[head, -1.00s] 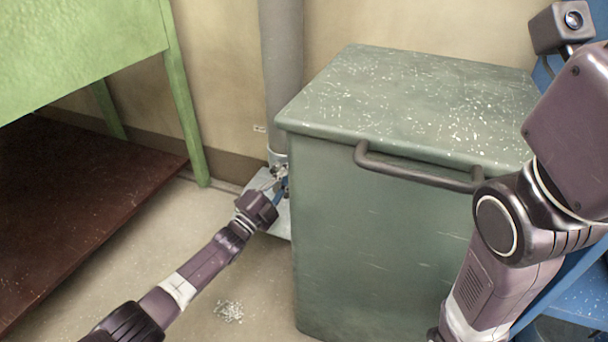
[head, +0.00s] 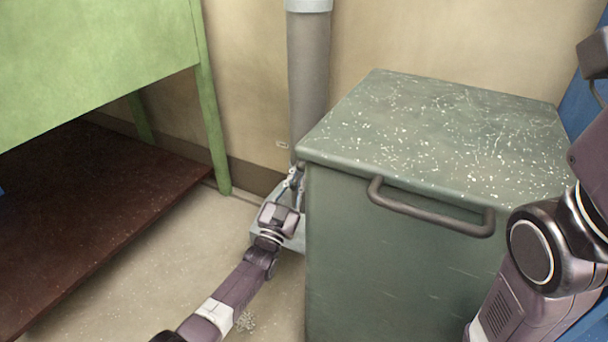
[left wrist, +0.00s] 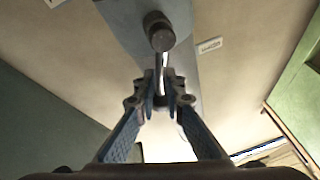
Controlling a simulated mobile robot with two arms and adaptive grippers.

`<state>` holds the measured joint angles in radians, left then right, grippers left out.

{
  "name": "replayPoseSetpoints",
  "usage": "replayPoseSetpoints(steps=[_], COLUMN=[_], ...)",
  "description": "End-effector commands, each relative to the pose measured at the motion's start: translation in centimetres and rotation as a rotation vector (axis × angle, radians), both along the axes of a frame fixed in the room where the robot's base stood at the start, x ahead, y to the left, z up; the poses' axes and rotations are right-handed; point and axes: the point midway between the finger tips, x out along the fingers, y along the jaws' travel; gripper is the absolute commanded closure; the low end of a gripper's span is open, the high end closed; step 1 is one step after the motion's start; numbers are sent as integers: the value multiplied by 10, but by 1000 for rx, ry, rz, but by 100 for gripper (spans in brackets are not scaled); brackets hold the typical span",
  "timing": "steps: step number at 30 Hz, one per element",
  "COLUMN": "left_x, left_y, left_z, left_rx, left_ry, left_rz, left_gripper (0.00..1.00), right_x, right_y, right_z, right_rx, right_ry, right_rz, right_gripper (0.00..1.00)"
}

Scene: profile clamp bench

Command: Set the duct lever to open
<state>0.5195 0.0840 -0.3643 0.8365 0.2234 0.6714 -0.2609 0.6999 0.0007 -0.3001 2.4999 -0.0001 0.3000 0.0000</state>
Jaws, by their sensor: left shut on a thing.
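The duct (head: 308,88) is a grey upright pipe against the beige wall, left of the green-grey cabinet. My left gripper (head: 293,180) is low at its foot. In the left wrist view the duct (left wrist: 118,22) runs behind a lever with a dark round knob (left wrist: 160,34) and a thin pale rod (left wrist: 161,62). The fingers of my left gripper (left wrist: 161,82) are shut on the rod, just below the knob in the picture. In the head view the gripper largely hides the lever, and its setting cannot be read. My right gripper is out of view.
The cabinet (head: 385,255), with a dark bar handle (head: 430,212), stands close to the right of my left gripper. A green table (head: 100,60) with a dark red lower shelf (head: 90,200) is on the left.

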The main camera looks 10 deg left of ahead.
Motion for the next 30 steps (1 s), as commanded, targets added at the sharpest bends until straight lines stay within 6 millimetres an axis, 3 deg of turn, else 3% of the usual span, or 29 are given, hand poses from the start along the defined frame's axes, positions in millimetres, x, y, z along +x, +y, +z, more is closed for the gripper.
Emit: replayPoseSetpoints(steps=[1,12,26,27,30], left_x=[-1,3,4,4,4], left_y=[-3,8,11,11,11], left_z=[15,18,19,19,19], left_rx=[-36,-149,-157,-156,-156], left_ry=[-21,13,14,14,15], left_rz=[-8,-2,1,1,2], left_gripper=[100,100,100,89,78], right_x=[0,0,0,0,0], right_y=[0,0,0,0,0], right_z=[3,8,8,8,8], right_rx=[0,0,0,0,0], right_ry=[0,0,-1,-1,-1], right_rz=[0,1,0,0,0], right_gripper=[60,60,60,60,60])
